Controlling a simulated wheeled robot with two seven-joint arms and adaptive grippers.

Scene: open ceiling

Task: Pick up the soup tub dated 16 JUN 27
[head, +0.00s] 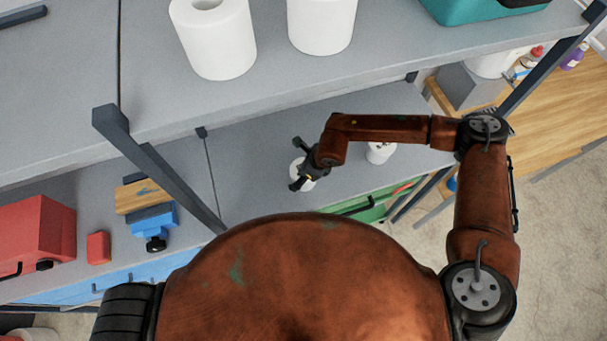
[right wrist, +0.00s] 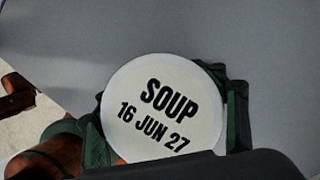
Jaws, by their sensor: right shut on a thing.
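A white soup tub (right wrist: 165,108) fills the middle of the right wrist view, and its lid reads "SOUP 16 JUN 27". My right gripper (head: 300,172) is shut on this tub (head: 306,182), with a finger on either side of it, over the grey lower shelf in the head view. I cannot tell whether the tub touches the shelf. A second white tub (head: 379,153) stands on the shelf to the right, partly behind my right arm; its label cannot be read. My left gripper is not in view.
Two white paper rolls (head: 213,38) stand on the upper shelf (head: 160,95). A dark post (head: 160,165) rises left of my gripper. A blue vise (head: 153,222) and a red toolbox (head: 35,232) sit on the lower surface at left. Bare shelf lies around the tubs.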

